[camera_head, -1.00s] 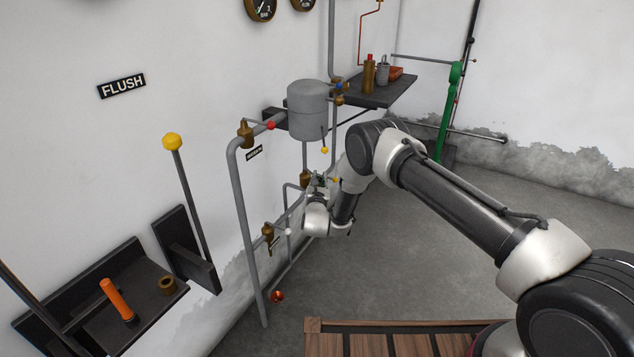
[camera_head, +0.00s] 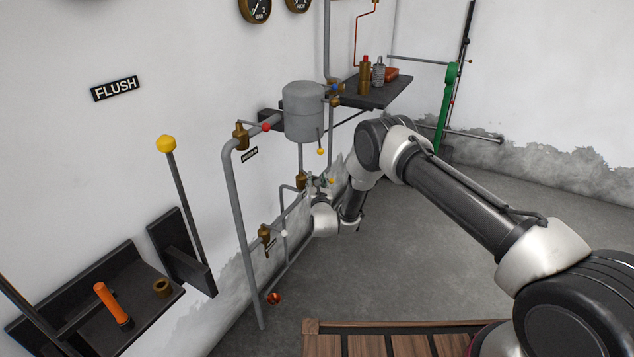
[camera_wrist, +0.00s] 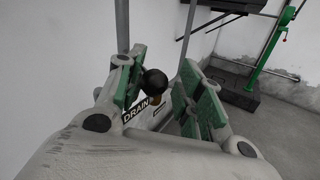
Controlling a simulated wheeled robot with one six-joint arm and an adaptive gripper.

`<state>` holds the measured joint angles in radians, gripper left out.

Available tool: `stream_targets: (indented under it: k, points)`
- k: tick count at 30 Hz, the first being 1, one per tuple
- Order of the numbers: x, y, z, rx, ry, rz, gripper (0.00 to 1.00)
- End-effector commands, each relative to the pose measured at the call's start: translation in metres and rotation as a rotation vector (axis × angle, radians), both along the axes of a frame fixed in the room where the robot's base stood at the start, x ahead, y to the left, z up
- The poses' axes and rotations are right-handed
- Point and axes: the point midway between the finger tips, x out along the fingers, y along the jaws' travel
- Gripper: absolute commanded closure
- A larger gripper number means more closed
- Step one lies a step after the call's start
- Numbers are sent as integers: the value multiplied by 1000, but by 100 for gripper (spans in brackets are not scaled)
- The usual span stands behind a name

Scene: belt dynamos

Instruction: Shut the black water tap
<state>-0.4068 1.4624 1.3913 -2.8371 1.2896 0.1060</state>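The black tap shows as a round black knob (camera_wrist: 155,82) in the wrist view, on a brass-coloured part in front of a DRAIN label (camera_wrist: 138,112). My gripper (camera_wrist: 164,78) is open, with one green-padded finger on each side of the knob. The knob appears to lie in the gap between the pads; I cannot tell whether either pad touches it. In the head view my gripper (camera_head: 319,187) is low by the pipes under the grey tank (camera_head: 303,112). I cannot make out the black knob there.
Nearby are a red-knobbed tap (camera_head: 265,127), a yellow-knobbed lever (camera_head: 320,151), and a white-knobbed tap (camera_head: 284,233) to the lower left of my gripper. A dark shelf (camera_head: 385,92) with bottles stands behind. The floor to the right is clear.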

Motion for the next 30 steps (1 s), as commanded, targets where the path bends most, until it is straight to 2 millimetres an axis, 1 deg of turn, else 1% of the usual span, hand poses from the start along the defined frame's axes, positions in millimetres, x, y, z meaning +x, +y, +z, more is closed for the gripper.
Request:
stream_targets:
  k: [1,8,11,14,24,27,30]
  points:
    - [5,2,12,9,-22,-1,56]
    - [5,1,12,9,-23,-4,56]
    - [1,1,11,8,-21,-3,56]
    - [-12,0,9,7,-17,-1,56]
    - [-87,-9,2,1,-3,1,56]
    - [-103,-11,1,0,-1,0,56]
    - [-113,-12,0,1,0,0,56]
